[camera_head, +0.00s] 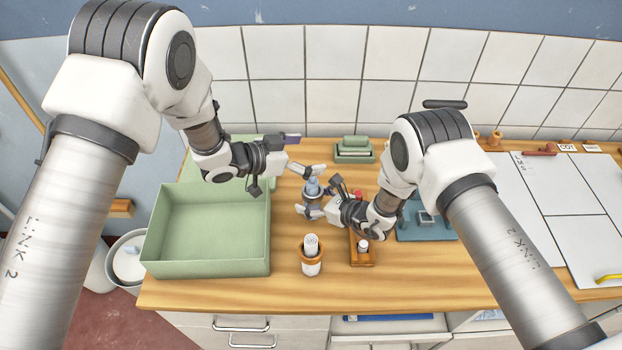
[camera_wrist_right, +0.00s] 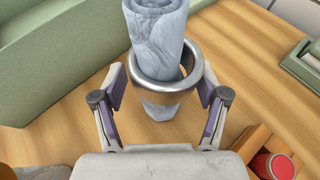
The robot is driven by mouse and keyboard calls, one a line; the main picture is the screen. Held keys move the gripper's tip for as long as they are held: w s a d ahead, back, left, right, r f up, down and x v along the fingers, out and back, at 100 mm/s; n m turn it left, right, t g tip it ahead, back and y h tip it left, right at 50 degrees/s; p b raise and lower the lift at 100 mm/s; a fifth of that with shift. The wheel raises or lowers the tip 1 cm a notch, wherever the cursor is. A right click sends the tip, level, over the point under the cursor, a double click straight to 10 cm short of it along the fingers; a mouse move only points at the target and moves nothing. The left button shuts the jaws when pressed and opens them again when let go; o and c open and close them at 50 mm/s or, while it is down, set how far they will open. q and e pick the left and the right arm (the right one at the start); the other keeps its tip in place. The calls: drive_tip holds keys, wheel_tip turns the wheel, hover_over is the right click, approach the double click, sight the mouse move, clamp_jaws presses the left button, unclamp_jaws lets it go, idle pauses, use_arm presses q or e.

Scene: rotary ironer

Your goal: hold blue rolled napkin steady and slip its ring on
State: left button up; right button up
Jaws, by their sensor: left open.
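The blue rolled napkin (camera_head: 313,187) stands upright on the table; its marbled blue-grey roll (camera_wrist_right: 158,38) shows large in the right wrist view. A silver ring (camera_wrist_right: 194,70) encircles it, with the roll rising above and a short part showing below. My right gripper (camera_head: 317,199) is low at the napkin, its two purple-padded fingers (camera_wrist_right: 162,95) on either side. A gap shows between the left pad and the ring; whether the right pad touches is unclear. My left gripper (camera_head: 300,154) is open and empty, just above and left of the napkin.
A green bin (camera_head: 207,273) stands at left. A white roll in an orange ring (camera_head: 311,256) stands in front. A wooden tray (camera_head: 362,262) with small items lies right of it. A green box (camera_head: 355,157) is behind, a blue board (camera_head: 440,233) at right.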

drive_tip(key=v, duration=1.2)
